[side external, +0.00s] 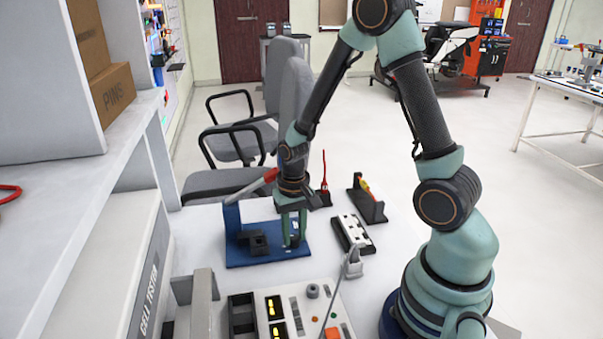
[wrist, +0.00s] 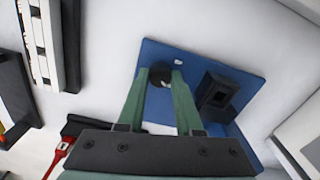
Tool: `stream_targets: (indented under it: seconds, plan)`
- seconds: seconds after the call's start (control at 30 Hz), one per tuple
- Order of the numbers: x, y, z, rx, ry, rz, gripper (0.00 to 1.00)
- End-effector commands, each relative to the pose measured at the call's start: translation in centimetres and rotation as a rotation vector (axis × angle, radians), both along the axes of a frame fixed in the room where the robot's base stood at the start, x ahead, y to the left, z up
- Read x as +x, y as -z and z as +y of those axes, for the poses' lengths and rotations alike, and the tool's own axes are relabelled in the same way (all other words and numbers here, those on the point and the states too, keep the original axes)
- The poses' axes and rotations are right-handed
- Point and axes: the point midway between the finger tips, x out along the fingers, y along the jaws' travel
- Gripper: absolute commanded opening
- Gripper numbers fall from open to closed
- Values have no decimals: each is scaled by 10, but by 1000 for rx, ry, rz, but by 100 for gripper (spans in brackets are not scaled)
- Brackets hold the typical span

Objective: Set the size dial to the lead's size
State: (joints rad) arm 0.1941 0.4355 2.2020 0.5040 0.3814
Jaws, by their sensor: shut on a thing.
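The blue baseplate (side external: 262,257) lies on the white table and carries a black block (side external: 253,242) and a red-handled lever (side external: 262,183). My gripper (side external: 293,240) points down over the plate's right part. In the wrist view the two green fingers of my gripper (wrist: 160,78) are closed around a round black dial (wrist: 159,72). A small pale mark shows at the dial's lower right edge. No size numbers are legible. The black block (wrist: 217,97) stands beside the fingers, apart from them. A grey plug with a cable (side external: 353,268) lies nearby; I cannot tell its size.
A white and black strip (side external: 353,233) lies right of the plate. A black rack (side external: 367,205) and a red tool (side external: 324,178) stand behind. A panel with buttons (side external: 300,306) is in front. A grey shelf (side external: 85,190) bounds the left.

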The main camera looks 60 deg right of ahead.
Motion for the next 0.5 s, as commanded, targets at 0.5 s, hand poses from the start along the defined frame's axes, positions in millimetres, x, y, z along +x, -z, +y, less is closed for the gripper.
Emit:
stream_targets:
  seconds: [0.5]
  plan:
    - [0,-1,0,0,215,0,0]
